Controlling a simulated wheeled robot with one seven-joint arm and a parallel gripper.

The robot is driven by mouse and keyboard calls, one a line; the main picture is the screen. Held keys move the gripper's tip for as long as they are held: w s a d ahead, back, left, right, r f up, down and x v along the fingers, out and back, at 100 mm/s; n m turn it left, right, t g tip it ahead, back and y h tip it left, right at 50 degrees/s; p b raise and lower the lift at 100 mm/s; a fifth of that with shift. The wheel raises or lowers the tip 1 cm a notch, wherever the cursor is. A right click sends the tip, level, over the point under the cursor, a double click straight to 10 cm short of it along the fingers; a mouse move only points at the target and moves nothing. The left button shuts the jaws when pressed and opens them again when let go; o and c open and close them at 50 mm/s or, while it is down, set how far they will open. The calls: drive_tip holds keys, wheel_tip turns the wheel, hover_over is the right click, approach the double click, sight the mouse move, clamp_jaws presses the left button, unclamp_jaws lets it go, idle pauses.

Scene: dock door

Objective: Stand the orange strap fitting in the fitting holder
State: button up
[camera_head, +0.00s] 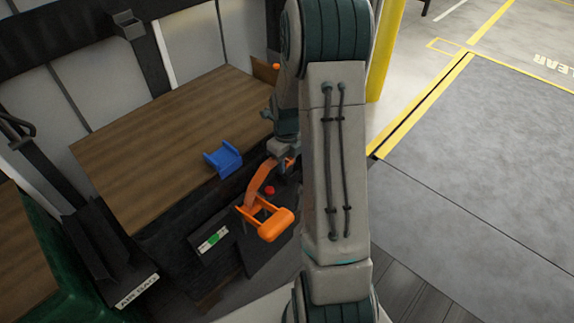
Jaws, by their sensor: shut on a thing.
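The orange strap fitting (265,212) hangs in front of the dark side of the wooden-topped crate. It has a flat strap part that runs up to my gripper and a frame with a thick rounded bar at its lower end. My gripper (287,161) is shut on its upper end, partly hidden behind my arm. A blue cradle-shaped piece (223,160), which looks like the fitting holder, sits at the front edge of the wooden top (165,135). It is left of my gripper, apart from the fitting, and empty as far as I can see.
A red knob (269,190) shows beside the strap. A dark panel with a green indicator (213,239) is below left. A black bracket with a white label (137,291) and a green bin (50,250) stand left. A yellow post (386,50) rises behind my arm. Floor right is clear.

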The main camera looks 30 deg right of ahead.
drive_tip(key=shift+f, duration=0.75)
